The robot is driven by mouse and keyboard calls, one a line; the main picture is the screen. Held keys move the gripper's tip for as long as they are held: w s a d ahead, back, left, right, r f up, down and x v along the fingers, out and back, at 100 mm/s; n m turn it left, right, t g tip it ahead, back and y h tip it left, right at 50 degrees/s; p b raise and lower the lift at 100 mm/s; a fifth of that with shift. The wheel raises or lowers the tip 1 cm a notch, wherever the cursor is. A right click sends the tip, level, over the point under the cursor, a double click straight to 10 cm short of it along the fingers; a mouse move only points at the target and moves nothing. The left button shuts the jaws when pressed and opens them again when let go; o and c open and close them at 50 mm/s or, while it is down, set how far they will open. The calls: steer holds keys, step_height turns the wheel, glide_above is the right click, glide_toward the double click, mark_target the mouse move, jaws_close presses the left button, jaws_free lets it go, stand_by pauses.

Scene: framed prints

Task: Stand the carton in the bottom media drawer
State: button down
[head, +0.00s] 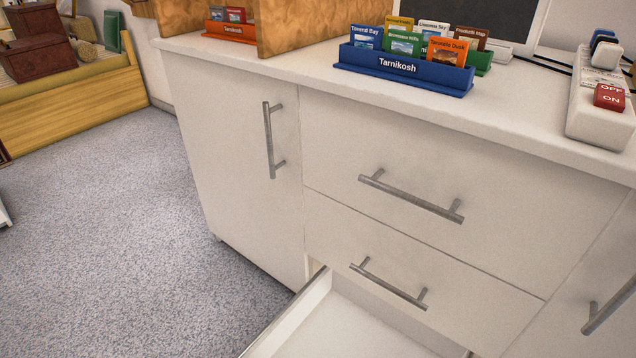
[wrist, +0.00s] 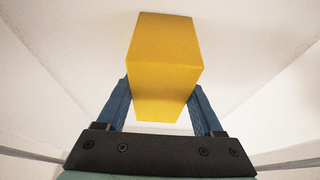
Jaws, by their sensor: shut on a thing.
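In the wrist view my gripper (wrist: 160,88) is shut on a yellow carton (wrist: 164,45), with one blue finger on each side of it. The carton's far end points at a white surface (wrist: 235,50) with pale walls at the sides, which looks like the inside of the drawer. I cannot tell whether the carton touches that surface. In the head view the bottom drawer (head: 345,335) is pulled open at the lower edge, and the part of its floor that shows is bare. My gripper and the carton are out of the head view.
The white cabinet has two shut drawers (head: 420,170) above the open one and a shut door (head: 235,150) at left. On its top stand a blue card rack (head: 400,70) and a power strip (head: 600,115). Grey carpet (head: 120,240) lies clear at left.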

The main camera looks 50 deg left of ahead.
steer(key=shift+c, duration=0.2)
jaws_free()
steer(key=p+v, duration=0.8)
steer(key=v, duration=0.4)
steer(key=shift+s, duration=0.1)
